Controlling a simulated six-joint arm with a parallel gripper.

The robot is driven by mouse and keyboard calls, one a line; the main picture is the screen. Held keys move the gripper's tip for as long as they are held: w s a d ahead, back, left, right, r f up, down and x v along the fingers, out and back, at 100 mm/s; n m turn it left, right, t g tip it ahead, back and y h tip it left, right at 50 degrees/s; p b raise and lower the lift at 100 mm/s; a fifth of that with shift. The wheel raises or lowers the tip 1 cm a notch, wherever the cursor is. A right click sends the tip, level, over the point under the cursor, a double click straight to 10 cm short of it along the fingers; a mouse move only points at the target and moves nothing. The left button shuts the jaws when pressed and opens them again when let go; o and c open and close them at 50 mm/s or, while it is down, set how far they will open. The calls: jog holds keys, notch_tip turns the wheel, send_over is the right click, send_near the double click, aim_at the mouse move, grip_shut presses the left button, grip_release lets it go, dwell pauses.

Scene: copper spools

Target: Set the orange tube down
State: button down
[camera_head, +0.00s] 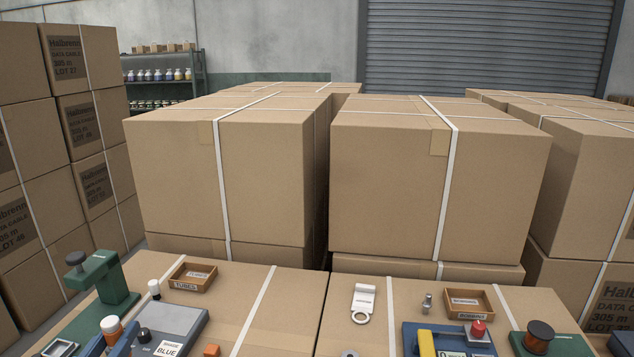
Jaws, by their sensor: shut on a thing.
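My gripper is not in view. No orange tube can be made out for certain. A small orange piece (211,350) shows at the bottom edge, cut off by the frame, beside the grey device labelled BLUE (172,326). An orange, white-topped round part (112,327) stands at the lower left on or by a blue body (121,345). I cannot tell whether either is the tube. An open brown tray labelled TUBES (192,277) sits on the near left carton; no orange tube shows in it.
A green press-like device (105,285) and a white-topped piece (154,289) stand at left. At right are a white ring-ended tag (362,302), a second brown tray (469,303) and a blue device (449,340). Tall strapped cartons (225,180) rise behind. Bare carton top (290,310) lies between.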

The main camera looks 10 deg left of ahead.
notch_tip(320, 180, up, 20)
jog(key=p, duration=1.8)
jog(key=shift+r+p, duration=0.15)
jog(key=shift+p, duration=0.2)
jog(key=shift+w, duration=0.1)
jog(key=w+d+f+m+h+b, duration=0.3)
jog(key=w+d+h+b, duration=0.2)
jog(key=w+d+b, duration=0.55)
jog(key=w+d+f+m+h+b, duration=0.1)
jog(key=w+d+f+b, duration=0.35)
jog(key=d, duration=0.65)
jog(key=w+d+f+m+h+b, duration=0.1)
jog(key=w+d+f+h, duration=0.1)
jog(key=w+d+f, duration=0.65)
jog(key=shift+s+a+f+n+y+b, duration=0.25)
jog(key=shift+s+f+n+y, duration=0.8)
jog(key=shift+f, duration=1.75)
jog(key=shift+s+a+f+n+y+b, duration=0.1)
jog(key=shift+s+a+f+n+y, duration=0.4)
jog(key=shift+s+f+y, duration=1.65)
jog(key=shift+s+a+f+n+y+b, duration=0.15)
jog(key=shift+f+n+y, duration=0.75)
jog(key=shift+f, duration=2.6)
